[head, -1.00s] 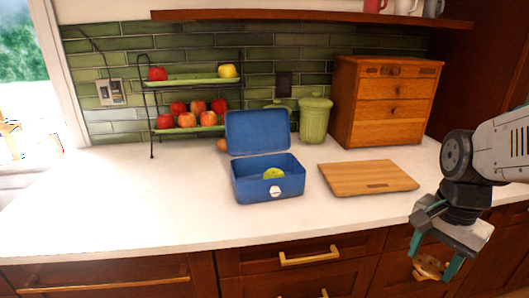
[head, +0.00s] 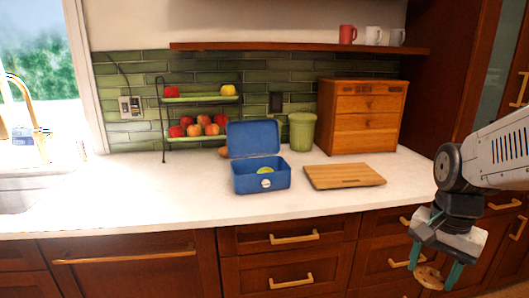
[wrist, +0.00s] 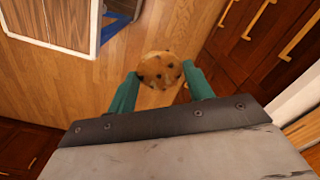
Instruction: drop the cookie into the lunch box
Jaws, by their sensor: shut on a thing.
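The cookie (wrist: 160,70) is round and tan with dark chips. My gripper (wrist: 158,84) is shut on it, with a teal finger at each side in the wrist view. In the head view my gripper (head: 433,272) hangs at the lower right, in front of the drawers and below the counter top, with the cookie (head: 429,278) between its fingers. The blue lunch box (head: 262,178) stands open on the counter, lid raised at the back. A yellow-green fruit (head: 265,170) shows inside it. The gripper is well to the right of the box and lower.
A wooden cutting board (head: 345,176) lies right of the lunch box. A green canister (head: 302,132) and a wooden drawer chest (head: 362,117) stand behind. A two-tier fruit rack (head: 200,138) stands at the back left. The counter (head: 140,197) left of the box is clear.

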